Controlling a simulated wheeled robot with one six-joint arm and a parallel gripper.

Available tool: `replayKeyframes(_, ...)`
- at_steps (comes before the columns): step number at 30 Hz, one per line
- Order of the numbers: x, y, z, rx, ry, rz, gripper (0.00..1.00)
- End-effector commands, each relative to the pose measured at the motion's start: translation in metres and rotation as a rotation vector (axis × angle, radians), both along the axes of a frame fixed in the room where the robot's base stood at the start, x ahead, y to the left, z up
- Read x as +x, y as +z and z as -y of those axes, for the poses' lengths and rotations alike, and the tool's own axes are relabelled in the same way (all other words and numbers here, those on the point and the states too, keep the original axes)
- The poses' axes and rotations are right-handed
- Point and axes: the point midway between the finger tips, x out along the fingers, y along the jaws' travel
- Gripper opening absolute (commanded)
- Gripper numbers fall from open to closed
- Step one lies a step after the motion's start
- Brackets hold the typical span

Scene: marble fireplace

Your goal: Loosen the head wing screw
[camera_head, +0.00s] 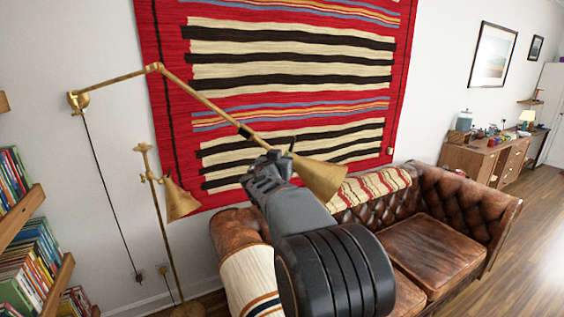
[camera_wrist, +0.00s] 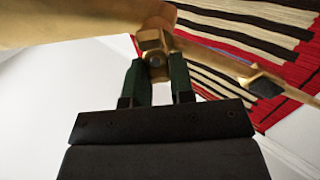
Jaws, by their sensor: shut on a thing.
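A brass wall lamp has a long arm (camera_head: 208,103) and a cone shade (camera_head: 318,178) at its end. My gripper (camera_head: 280,160) is at the joint where the arm meets the shade. In the wrist view, the two dark green fingers of my gripper (camera_wrist: 157,68) are closed on either side of a small brass piece at that joint, which looks like the head wing screw (camera_wrist: 152,58). Its far side and wings are hard to make out. The shade also fills the upper left of the wrist view (camera_wrist: 70,22). My gripper hides the joint in the head view.
A brass floor lamp (camera_head: 181,200) stands left of my arm. A striped red rug (camera_head: 290,70) hangs on the wall behind. A brown leather sofa (camera_head: 435,245) is below and right. A bookshelf (camera_head: 35,225) is at far left. Black fitting (camera_wrist: 262,82) sits on the lamp arm.

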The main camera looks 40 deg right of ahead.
Motion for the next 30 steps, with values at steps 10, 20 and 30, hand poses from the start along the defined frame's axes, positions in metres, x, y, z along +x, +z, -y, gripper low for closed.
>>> replayKeyframes(10, 0.004, -0.008, -0.003, -0.143, 0.003, -0.178, 0.00)
replayKeyframes(20, 0.009, -0.007, -0.007, -0.332, 0.002, -0.430, 0.00)
replayKeyframes(30, 0.013, -0.010, -0.010, -0.528, 0.004, -0.690, 0.00)
